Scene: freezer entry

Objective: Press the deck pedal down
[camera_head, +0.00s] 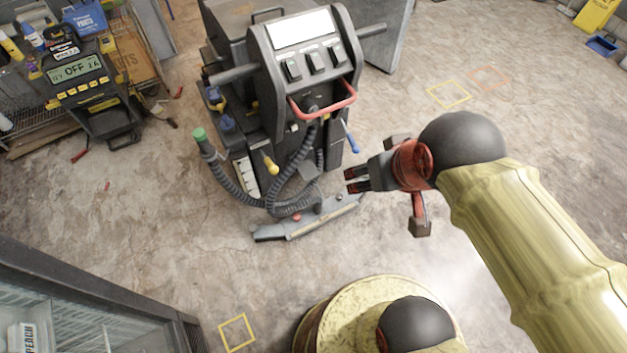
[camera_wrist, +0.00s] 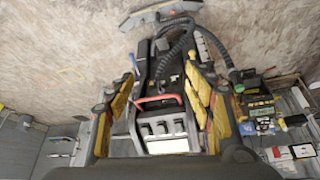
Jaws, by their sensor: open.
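The floor-cleaning machine (camera_head: 305,60) stands upright behind my gripper, with a console, a red handle (camera_head: 322,108) and hoses. Low on its rear are a small grey plate (camera_head: 308,172), a yellow-knobbed lever (camera_head: 270,164) and a blue-ended lever (camera_head: 350,138). I cannot tell for sure which is the deck pedal. My gripper (camera_head: 354,180) is open and empty, right of the grey plate in the head view and apart from the machine as far as I can see. In the wrist view the machine's console (camera_wrist: 166,130) appears upside down between my open fingers (camera_wrist: 161,76).
A grey squeegee bar (camera_head: 310,217) lies low across the machine's rear; it also shows in the wrist view (camera_wrist: 160,12). A glass-fronted cabinet (camera_head: 70,310) is at lower left. Open floor lies right of the machine.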

